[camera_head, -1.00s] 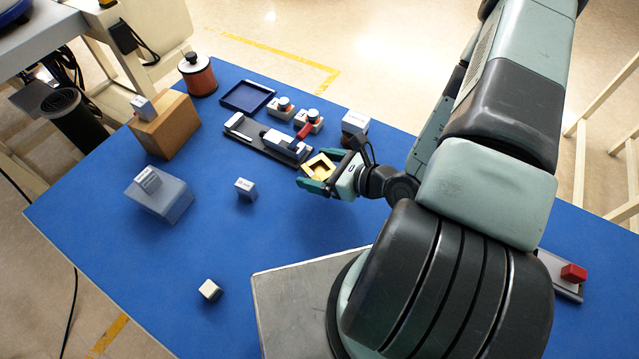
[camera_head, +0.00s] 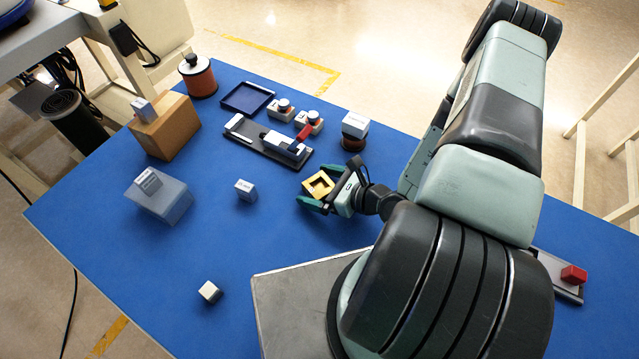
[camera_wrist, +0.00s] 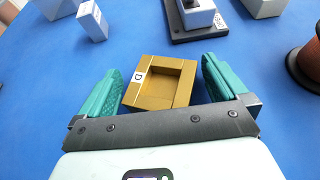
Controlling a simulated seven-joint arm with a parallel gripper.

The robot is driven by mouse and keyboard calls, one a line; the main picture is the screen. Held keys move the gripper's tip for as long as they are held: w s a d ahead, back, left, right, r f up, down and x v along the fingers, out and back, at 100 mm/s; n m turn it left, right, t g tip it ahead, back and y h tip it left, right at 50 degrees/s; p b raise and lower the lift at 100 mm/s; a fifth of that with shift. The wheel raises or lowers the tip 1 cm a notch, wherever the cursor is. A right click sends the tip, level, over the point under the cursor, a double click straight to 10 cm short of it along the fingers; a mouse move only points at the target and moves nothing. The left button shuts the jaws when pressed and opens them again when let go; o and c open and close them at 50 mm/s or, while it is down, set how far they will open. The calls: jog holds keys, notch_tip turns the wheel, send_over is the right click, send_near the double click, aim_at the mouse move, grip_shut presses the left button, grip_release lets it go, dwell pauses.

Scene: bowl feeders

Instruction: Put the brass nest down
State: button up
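The brass nest (camera_head: 311,182) is a square brass-coloured block with a square recess, lying on the blue table right of the middle. In the wrist view the nest (camera_wrist: 148,93) shows a white label with "D" on its left side and sits slightly turned between the fingers. My gripper (camera_head: 322,186) is open around it, low at the table. The green fingertips also show in the wrist view (camera_wrist: 161,78), with a strip of blue visible between each finger and the nest. The recess looks empty. The nest's underside is hidden.
Beyond the nest is a dark fixture plate (camera_head: 250,144) with a clamp and red handle. A white block on a dark round spool (camera_head: 354,142) stands close behind my gripper. A small white block (camera_head: 245,189) stands to the left.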

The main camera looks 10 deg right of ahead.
jog(key=shift+r, duration=0.15)
jog(key=v, duration=0.7)
jog(key=shift+s+d, duration=0.15)
jog(key=shift+s, duration=0.05)
jog(key=w+a+r+n+g+y, duration=0.1)
jog(key=a+r+n+g+y, duration=0.1)
jog(key=r+n, duration=0.3)
jog(key=w+a+r+n+g+y, duration=0.1)
jog(key=w+r+n+g, duration=0.15)
jog(key=r, duration=0.35)
notch_tip(320, 180, up, 11)
jog(key=n+g+h, duration=0.2)
jog(key=n+g, duration=0.4)
jog(key=n, duration=0.4)
send_over(329, 191)
jog(key=s+a, duration=0.2)
jog(key=a, duration=0.2)
jog(key=s+d+r+n+t+h, duration=0.1)
jog(key=s+r+n+t+h, duration=0.2)
jog(key=r, duration=0.6)
jog(key=s+d+r+n+t+h, duration=0.1)
jog(key=s+r+n+t+h, duration=0.2)
jog(key=s+r+n+h, duration=0.3)
jog(key=shift+r+n+h, duration=0.7)
jog(key=shift+r+n, duration=0.05)
jog(key=shift+r, duration=1.45)
